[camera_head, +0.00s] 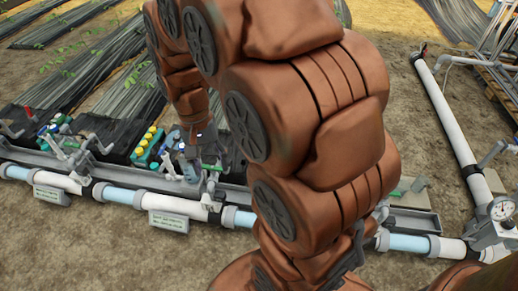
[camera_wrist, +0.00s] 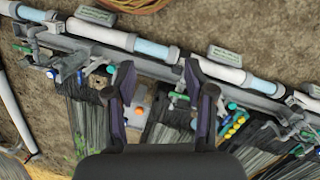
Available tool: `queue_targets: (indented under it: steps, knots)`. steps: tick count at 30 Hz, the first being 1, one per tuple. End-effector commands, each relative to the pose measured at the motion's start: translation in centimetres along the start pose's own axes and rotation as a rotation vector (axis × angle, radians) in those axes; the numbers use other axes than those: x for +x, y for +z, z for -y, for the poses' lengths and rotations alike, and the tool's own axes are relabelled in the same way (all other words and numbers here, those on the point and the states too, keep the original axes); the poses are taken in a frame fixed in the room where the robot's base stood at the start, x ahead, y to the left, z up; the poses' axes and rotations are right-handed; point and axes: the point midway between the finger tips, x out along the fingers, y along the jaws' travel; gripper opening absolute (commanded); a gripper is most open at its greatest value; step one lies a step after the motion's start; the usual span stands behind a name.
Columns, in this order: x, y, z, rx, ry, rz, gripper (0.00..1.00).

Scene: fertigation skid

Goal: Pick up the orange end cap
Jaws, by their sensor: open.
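A small orange piece, which looks like the orange end cap (camera_wrist: 140,111), shows in the wrist view between the fingers, nearer the left one. It sits on a pale grey part beside the rail. It is too small to make out its shape, and I do not see it in the head view, where my arm covers much of the skid. My gripper (camera_wrist: 158,75) is open and empty above the skid, its two dark fingers spread wide. The cap appears apart from both fingers. In the head view the gripper is mostly hidden by my arm.
A white and light blue pipe (camera_head: 125,196) runs along the skid front with label plates (camera_head: 168,221). Yellow-capped bottles (camera_head: 149,139) stand in a green rack; they also show in the wrist view (camera_wrist: 236,122). A pressure gauge (camera_head: 502,209) stands at right. Bare soil lies in front.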

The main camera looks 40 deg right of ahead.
Motion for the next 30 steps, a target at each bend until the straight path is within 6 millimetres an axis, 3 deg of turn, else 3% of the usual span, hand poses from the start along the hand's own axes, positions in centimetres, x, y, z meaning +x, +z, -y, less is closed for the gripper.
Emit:
queue_targets:
  steps: [3,14,23,30]
  knots:
    - [1.1,-4.6,0.4,0.157,-0.011,-0.008,0.54]
    - [4.5,-17.6,-0.2,0.621,-0.051,-0.032,0.54]
    - [9.3,-28.0,-2.8,1.002,-0.094,-0.045,0.54]
    - [14.4,-35.4,-6.0,1.304,-0.132,-0.045,0.54]
